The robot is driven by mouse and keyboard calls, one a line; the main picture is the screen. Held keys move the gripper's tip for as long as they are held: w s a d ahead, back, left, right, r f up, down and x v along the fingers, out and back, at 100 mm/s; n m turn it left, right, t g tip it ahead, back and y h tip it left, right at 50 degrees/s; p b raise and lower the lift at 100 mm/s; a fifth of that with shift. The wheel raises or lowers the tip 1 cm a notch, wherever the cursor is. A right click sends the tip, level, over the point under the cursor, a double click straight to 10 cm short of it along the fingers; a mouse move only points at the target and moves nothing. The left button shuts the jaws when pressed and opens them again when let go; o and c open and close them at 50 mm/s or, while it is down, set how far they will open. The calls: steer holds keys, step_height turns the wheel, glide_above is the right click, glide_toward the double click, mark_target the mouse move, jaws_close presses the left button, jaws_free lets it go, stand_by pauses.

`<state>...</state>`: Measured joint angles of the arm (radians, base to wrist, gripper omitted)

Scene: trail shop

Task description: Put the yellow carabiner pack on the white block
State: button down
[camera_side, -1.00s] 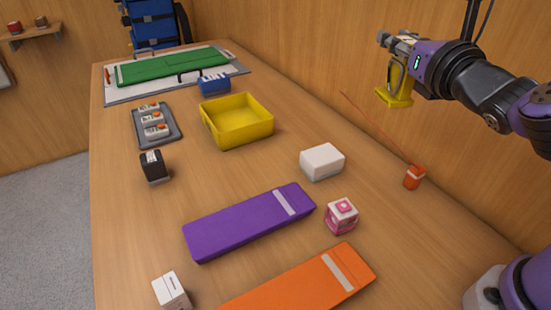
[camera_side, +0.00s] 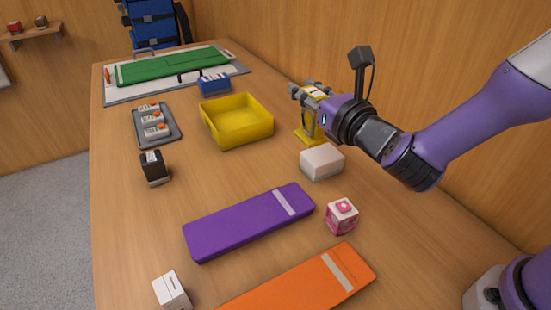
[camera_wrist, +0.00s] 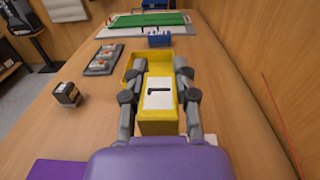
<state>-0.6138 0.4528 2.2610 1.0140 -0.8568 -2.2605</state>
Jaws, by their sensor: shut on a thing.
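The yellow carabiner pack (camera_side: 309,132) is held in my gripper (camera_side: 309,92), which is shut on it. In the wrist view the pack (camera_wrist: 158,122) sits between the two fingers of my gripper (camera_wrist: 159,90), with a white label and a black mark facing the camera. The white block (camera_side: 322,161) lies on the table, just nearer the side camera than the pack. The pack looks raised, but I cannot tell how far above the table it is. In the wrist view the block is mostly hidden, with a pale edge low at the right.
A yellow tray (camera_side: 262,134) stands left of the pack. A purple pouch (camera_side: 240,228), a pink-and-white cube (camera_side: 341,216) and an orange pouch (camera_side: 300,285) lie nearer the side camera. A black box (camera_side: 154,167) and a grey tray (camera_side: 174,134) are further left. The wooden wall is at right.

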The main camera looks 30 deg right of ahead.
step_height(320, 180, down, 6)
steer(key=w+d, duration=0.2)
steer(key=shift+w+d, duration=0.15)
steer(key=shift+d, duration=0.2)
steer(key=shift+f, duration=0.6)
steer(key=c, duration=0.6)
jaws_free()
steer(key=shift+c, duration=0.2)
steer(key=shift+r, duration=0.1)
